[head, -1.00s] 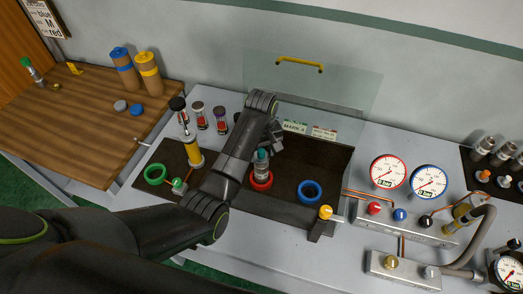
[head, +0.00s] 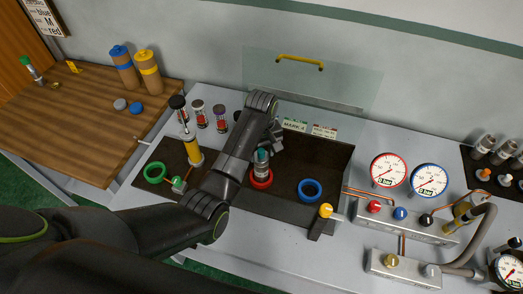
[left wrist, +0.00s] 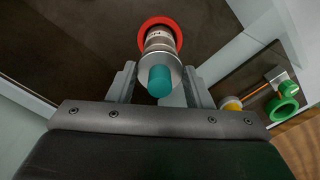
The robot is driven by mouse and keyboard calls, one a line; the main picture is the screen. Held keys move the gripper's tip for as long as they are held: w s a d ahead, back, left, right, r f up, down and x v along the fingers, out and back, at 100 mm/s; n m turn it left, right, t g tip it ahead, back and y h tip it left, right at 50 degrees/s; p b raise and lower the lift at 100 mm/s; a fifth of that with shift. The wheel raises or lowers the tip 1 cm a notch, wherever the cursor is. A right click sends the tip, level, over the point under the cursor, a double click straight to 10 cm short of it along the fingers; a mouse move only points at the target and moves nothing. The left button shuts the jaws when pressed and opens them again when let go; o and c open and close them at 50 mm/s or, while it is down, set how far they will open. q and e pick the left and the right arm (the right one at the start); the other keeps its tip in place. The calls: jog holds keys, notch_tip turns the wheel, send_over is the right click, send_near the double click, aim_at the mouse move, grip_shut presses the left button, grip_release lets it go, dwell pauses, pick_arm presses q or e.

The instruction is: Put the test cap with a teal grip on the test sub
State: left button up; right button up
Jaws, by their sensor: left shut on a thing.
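The test cap shows its teal grip (head: 262,156) in the head view, and the teal grip also shows in the left wrist view (left wrist: 160,81) above a silver disc. My left gripper (left wrist: 160,90) has its two fingers on either side of the cap and is shut on it; in the head view the gripper (head: 272,140) is partly hidden by my own arm. The test sub (left wrist: 158,41), a silver banded cylinder, stands under the cap inside the red ring (head: 261,180). The cap and sub are in line; I cannot tell whether the cap is fully seated. My right gripper is not in view.
A blue ring (head: 310,190) lies right of the red one on the dark tray, near a yellow knob (head: 326,211). A green ring (head: 155,172) and a yellow cylinder (head: 192,148) stand to the left. Gauges (head: 388,170) and pipes are at right. A clear shield (head: 340,85) rises behind.

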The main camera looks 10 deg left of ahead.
pick_arm(q)
jog(key=shift+f+b, duration=0.4)
jog(key=shift+f, duration=0.6)
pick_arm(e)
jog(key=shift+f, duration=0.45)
pick_arm(q)
jog(key=o, duration=1.1)
